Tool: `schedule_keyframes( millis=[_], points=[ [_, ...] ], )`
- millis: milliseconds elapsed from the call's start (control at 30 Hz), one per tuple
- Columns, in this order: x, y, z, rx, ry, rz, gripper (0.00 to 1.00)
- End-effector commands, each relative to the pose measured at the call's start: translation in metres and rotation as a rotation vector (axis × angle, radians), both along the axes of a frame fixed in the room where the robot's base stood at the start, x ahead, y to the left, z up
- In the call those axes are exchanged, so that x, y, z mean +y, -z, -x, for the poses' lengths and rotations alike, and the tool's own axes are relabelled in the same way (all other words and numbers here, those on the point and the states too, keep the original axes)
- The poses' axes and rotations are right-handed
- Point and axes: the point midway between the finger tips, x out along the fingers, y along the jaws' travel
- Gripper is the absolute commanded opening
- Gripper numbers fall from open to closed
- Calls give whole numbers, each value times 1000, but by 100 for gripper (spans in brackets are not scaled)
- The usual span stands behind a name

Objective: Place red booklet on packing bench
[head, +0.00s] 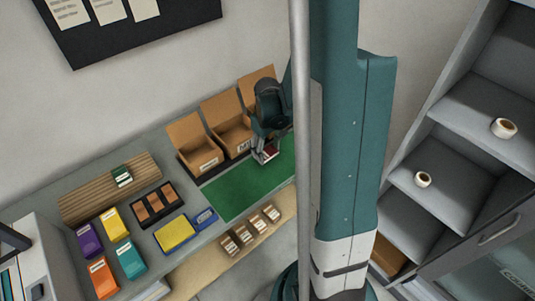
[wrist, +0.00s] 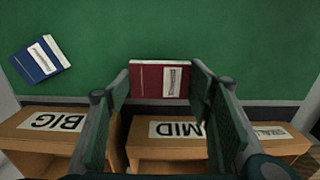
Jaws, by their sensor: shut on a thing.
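A red booklet (wrist: 160,79) with a white label is between the two fingers of my gripper (wrist: 160,82) in the wrist view, and my gripper is shut on it. The booklet also shows in the head view (head: 270,152), small, at the tip of my gripper (head: 264,155). It is over the back edge of the green mat (head: 245,190) on the grey bench (head: 150,248), in front of the bins. I cannot tell whether it touches the mat. My arm and column hide the bench's right end in the head view.
Bins labelled MID (wrist: 160,150) and BIG (wrist: 45,128) stand close to my fingers. A blue booklet (wrist: 40,60) lies on the mat. Coloured packs, a yellow pad (head: 175,233) and a slatted rack (head: 90,200) are left. The mat's middle is clear.

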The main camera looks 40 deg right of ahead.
Motion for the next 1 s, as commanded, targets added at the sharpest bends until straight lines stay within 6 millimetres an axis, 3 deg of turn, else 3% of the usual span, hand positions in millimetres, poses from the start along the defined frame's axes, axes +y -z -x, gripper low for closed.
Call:
schedule_keyframes(
  millis=[233,767,800,867,1000],
  points=[
    [0,18,0,0,0,0,39],
    [0,23,0,0,0,0,39],
    [0,22,0,0,0,0,56],
    [0,22,0,0,0,0,64],
    [0,22,0,0,0,0,66]
  ],
)
